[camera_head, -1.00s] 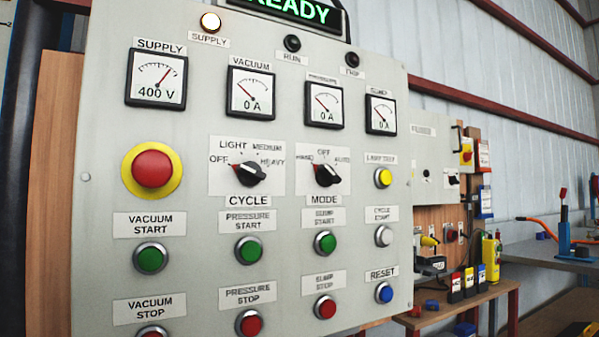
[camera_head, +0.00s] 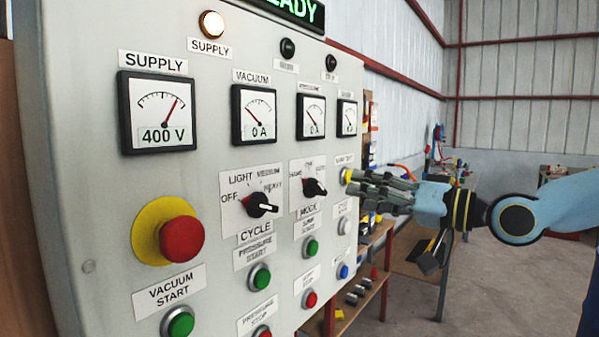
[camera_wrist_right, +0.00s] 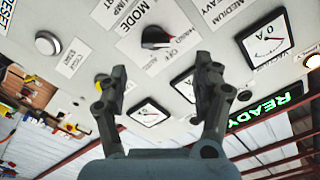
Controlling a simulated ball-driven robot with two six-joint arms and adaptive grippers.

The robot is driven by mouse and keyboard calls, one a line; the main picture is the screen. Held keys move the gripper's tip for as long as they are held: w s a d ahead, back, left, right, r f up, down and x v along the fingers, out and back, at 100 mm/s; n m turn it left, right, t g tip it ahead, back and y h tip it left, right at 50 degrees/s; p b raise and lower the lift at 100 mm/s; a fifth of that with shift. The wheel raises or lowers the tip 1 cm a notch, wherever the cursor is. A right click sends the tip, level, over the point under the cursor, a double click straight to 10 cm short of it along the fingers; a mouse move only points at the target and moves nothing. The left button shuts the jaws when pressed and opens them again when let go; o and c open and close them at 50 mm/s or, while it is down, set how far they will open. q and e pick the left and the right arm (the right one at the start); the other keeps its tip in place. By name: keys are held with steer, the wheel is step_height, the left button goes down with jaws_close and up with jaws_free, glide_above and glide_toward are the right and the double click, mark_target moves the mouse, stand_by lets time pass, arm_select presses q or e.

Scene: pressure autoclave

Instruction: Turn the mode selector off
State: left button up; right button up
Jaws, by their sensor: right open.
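The mode selector (camera_head: 314,187) is a black knob on a white plate above the MODE label. Its red-marked end points to the left, towards the HAND marking; OFF is at the top of the plate. It also shows in the right wrist view (camera_wrist_right: 156,38), upside down. My right gripper (camera_head: 358,184) is open and empty, to the right of the selector and in front of the panel's right edge. In the right wrist view its two fingers (camera_wrist_right: 161,82) stand apart, with the knob beyond the gap between them. My left gripper is not in view.
The cycle selector (camera_head: 260,205) is left of the mode selector. A red emergency button (camera_head: 181,239) juts out further left. A green button (camera_head: 311,246) sits below the mode selector. A yellow button (camera_head: 346,176) is close to my right fingers. Open floor lies right of the panel.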

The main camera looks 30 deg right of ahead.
mark_target(323, 189)
steer(key=b+x, duration=0.1)
steer(key=x, duration=0.2)
steer(key=b+x, duration=0.1)
steer(key=x, duration=0.2)
steer(key=b+x, duration=0.1)
steer(key=x, duration=0.2)
steer(key=shift+w+d, duration=0.1)
steer(key=shift+d, duration=0.3)
steer(key=shift+w+a+f, duration=0.15)
steer(key=shift+w+a, duration=0.2)
steer(key=shift+w, duration=0.3)
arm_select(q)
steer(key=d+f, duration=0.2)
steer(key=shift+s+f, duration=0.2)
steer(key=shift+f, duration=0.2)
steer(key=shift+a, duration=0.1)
arm_select(e)
steer(key=c, duration=1.1)
